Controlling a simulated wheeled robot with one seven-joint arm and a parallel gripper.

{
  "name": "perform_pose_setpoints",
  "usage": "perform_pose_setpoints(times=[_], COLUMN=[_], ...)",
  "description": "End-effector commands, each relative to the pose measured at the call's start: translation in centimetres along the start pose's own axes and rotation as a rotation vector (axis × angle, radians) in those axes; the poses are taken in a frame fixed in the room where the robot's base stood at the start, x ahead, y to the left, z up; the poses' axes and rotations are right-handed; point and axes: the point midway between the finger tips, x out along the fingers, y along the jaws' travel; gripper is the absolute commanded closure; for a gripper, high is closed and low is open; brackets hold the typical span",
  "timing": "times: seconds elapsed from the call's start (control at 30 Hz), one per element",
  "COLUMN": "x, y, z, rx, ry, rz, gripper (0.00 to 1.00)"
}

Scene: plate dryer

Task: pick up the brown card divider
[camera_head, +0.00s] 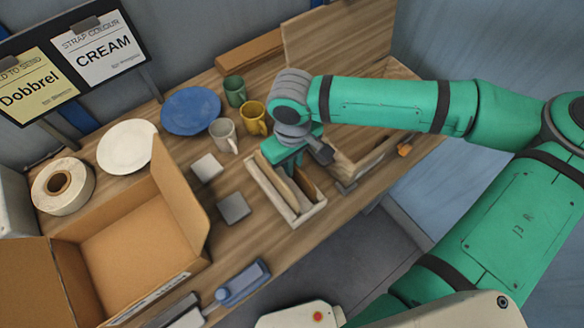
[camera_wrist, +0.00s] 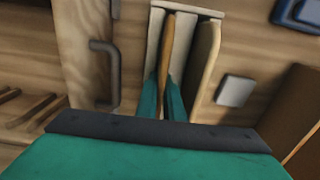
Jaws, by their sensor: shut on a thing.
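The brown card divider (camera_wrist: 167,52) stands on edge in a pale narrow rack (camera_head: 309,215), whose rim also shows in the wrist view (camera_wrist: 190,10). My gripper (camera_wrist: 163,98) reaches down over the rack, with one teal finger on each side of the divider, and is shut on it. The divider's lower part is hidden in the rack. A paler tan card (camera_wrist: 208,55) stands beside it to the right in the wrist view, outside the fingers. In the head view my gripper (camera_head: 287,165) hides the rack's far end.
An open cardboard box (camera_head: 125,235) is at left. Blue (camera_head: 190,110) and white (camera_head: 125,146) plates and three mugs (camera_head: 224,133) stand behind. A wooden board with a dark handle (camera_wrist: 105,75) is beside the rack.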

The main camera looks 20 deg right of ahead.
Motion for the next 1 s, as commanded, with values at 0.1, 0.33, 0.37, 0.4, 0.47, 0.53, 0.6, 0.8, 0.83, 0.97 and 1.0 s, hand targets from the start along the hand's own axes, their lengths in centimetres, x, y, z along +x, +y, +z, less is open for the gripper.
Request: perform_pose_setpoints(times=[0.1, 0.33, 0.37, 0.4, 0.47, 0.53, 0.6, 0.8, 0.83, 0.97, 1.0], x=[-0.1, -1.9, -2.3, -2.8, -3.6, -4.7, -5.8, -8.6, -8.9, -10.3, -10.7], y=[0.0, 0.1, 0.1, 0.1, 0.1, 0.0, 0.1, 0.0, 0.0, 0.0, 0.0], z=[0.0, -0.1, -0.1, -0.1, -0.1, -0.1, -0.1, -0.1, -0.1, -0.1, -0.1], rx=[0.0, 0.001, 0.0, 0.0, 0.0, 0.0, -0.001, 0.0, 0.0, 0.0, 0.0], ry=[0.0, 0.001, 0.002, 0.002, 0.002, 0.002, 0.002, 0.001, 0.001, 0.001, 0.0], rz=[0.001, 0.001, 0.002, 0.001, 0.002, 0.001, 0.002, 0.001, 0.001, 0.001, 0.001], gripper=[1.0, 1.0, 1.0, 1.0, 1.0, 1.0, 1.0, 1.0, 1.0, 1.0, 1.0])
